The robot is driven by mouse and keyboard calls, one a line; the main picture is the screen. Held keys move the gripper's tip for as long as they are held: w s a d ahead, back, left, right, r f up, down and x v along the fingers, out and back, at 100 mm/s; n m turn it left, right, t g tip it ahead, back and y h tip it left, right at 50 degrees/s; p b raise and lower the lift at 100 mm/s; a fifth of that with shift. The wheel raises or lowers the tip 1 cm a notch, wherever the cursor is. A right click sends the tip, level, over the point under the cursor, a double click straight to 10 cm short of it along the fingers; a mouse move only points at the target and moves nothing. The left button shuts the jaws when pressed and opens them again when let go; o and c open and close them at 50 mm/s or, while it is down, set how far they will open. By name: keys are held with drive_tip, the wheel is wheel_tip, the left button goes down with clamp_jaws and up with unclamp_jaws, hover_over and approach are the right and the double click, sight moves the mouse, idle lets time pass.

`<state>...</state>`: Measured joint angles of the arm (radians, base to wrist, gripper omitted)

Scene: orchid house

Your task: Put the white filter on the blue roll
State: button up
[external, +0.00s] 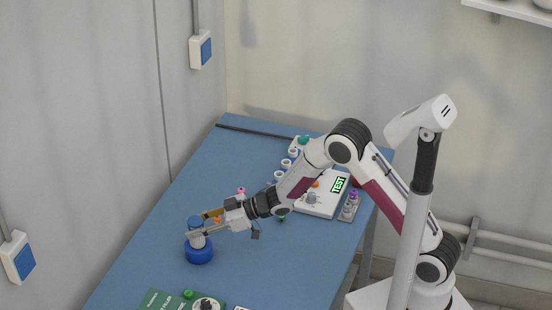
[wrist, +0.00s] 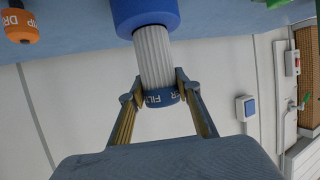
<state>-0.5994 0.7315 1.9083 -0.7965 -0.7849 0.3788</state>
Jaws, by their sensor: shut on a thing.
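The white filter (wrist: 154,56) is a pleated white cylinder with a blue lettered cap (wrist: 161,98). It also shows upright in the external view (external: 198,241). My gripper (wrist: 160,92) is shut on its cap end, with a finger on each side; in the external view my gripper (external: 205,222) reaches in from the right. The blue roll (external: 199,254) stands on the blue table directly below the filter. In the wrist view the roll (wrist: 146,14) is at the top edge and the filter's white end meets it. I cannot tell whether the filter rests on it or sits inside its opening.
A white device reading TEST (external: 322,200) and small vials stand farther back. An orange item (wrist: 20,26) is near the roll.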

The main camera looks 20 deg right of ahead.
drive_tip(key=o, duration=1.2)
drive_tip(key=shift+c, duration=0.2)
drive_tip(key=shift+r, duration=0.1)
drive_tip(key=shift+s+d+r, duration=0.2)
drive_tip(key=shift+d+r, duration=0.05)
drive_tip(key=shift+d, duration=0.35)
drive_tip(key=v, duration=1)
drive_tip(key=shift+s+d+r, duration=0.15)
drive_tip(key=shift+s+d, duration=0.05)
drive_tip(key=shift+d, duration=0.05)
